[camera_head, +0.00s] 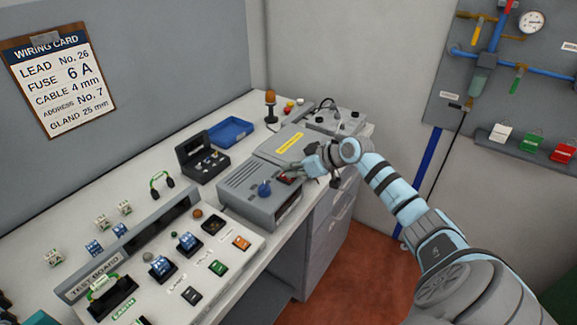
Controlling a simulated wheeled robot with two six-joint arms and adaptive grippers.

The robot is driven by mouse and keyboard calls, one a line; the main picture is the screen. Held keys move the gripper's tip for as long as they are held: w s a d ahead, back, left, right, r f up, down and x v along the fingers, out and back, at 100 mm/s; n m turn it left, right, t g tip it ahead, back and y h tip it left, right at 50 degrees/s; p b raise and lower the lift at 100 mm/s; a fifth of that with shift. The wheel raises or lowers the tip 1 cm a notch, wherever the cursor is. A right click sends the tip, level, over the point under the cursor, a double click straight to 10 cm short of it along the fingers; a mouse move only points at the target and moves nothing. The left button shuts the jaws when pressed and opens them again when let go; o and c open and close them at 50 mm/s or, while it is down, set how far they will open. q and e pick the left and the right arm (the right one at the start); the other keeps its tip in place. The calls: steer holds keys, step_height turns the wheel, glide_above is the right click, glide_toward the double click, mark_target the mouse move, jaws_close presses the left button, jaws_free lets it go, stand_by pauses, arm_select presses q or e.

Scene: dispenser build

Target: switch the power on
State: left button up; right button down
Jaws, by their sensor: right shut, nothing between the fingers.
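A grey power unit (240,193) stands on the bench, with a round blue knob (264,189) on its sloping front. A small dark and red part (286,179), which looks like a rocker switch, shows on the front to the right of the knob. My right gripper (285,171) is shut and empty right at this part, its fingertips just above or against it. I cannot tell whether they touch. The gripper partly hides that corner, and the switch position cannot be read. My left gripper is not in view.
The test board (130,273) with switches and sockets lies at the front left. A grey case with a yellow label (290,143) sits close behind my right gripper. A black box (201,158) and blue tray (231,131) stand further back. Drawers (333,220) are below the bench.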

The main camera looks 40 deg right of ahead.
steer(key=shift+r+p, duration=0.4)
step_height(320, 180, up, 3)
steer(key=p, duration=0.3)
steer(key=shift+s+d+r, duration=0.1)
steer(key=shift+s+r, duration=0.05)
steer(key=shift+r, duration=0.05)
steer(key=p+v, duration=0.2)
steer(key=v, duration=0.8)
steer(key=shift+p, duration=0.3)
steer(key=shift+s+f, duration=0.1)
steer(key=shift+f, duration=0.1)
steer(key=b, duration=0.1)
steer(key=w+b, duration=0.1)
steer(key=b, duration=0.1)
steer(key=shift+w+a+r, duration=0.3)
